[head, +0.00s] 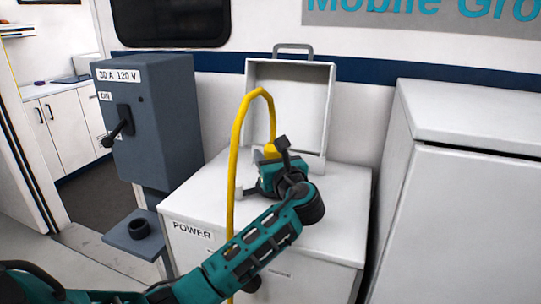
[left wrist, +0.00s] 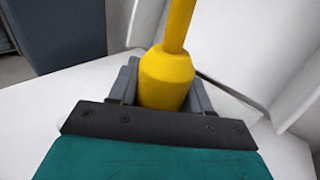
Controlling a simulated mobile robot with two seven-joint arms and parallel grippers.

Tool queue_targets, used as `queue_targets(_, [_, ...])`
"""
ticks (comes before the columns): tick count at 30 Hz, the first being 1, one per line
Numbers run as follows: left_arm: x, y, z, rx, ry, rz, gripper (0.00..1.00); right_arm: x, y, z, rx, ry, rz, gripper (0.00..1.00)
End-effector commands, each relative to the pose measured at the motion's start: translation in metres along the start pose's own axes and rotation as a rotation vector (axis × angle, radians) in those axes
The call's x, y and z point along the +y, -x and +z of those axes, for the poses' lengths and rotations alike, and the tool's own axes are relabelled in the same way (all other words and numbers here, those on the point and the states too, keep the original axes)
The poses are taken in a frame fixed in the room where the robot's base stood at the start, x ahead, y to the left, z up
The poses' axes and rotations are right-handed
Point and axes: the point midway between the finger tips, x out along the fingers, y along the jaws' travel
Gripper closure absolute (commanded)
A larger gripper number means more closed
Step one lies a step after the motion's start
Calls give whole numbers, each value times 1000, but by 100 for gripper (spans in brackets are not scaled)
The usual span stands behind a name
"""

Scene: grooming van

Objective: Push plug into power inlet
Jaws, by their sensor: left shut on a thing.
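The yellow plug (head: 271,151) is at the end of a yellow cable (head: 236,150) that arches up and hangs down the front of the white cabinet marked POWER (head: 195,240). My left gripper (head: 268,163) is shut on the plug, over the cabinet top, in front of the raised lid (head: 300,100). In the left wrist view the yellow plug (left wrist: 166,80) sits between the grey fingers (left wrist: 165,88), with its cable running upward. The power inlet is not visible; my gripper and the plug cover that part of the cabinet top. I cannot tell whether the plug touches it. My right gripper is out of view.
A grey switch box (head: 150,110) marked 30 A 120 V, with a black lever, stands left of the cabinet. A small grey shelf with a round holder (head: 138,229) is below it. A taller white cabinet (head: 465,180) stands to the right. The cabinet top's right part is clear.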

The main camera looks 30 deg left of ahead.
Motion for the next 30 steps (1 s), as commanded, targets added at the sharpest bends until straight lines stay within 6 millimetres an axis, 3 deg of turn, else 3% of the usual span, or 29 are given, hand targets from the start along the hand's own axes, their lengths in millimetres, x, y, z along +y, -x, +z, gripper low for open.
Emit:
queue_targets(14, [0,0,-7,-1,0,-1,92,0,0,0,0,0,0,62])
queue_targets(15, [0,0,-7,-1,0,-1,49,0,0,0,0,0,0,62])
queue_targets(24, [0,0,-7,0,0,0,22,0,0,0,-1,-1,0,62])
queue_targets(30, [0,0,-8,2,-1,0,22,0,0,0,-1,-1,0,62])
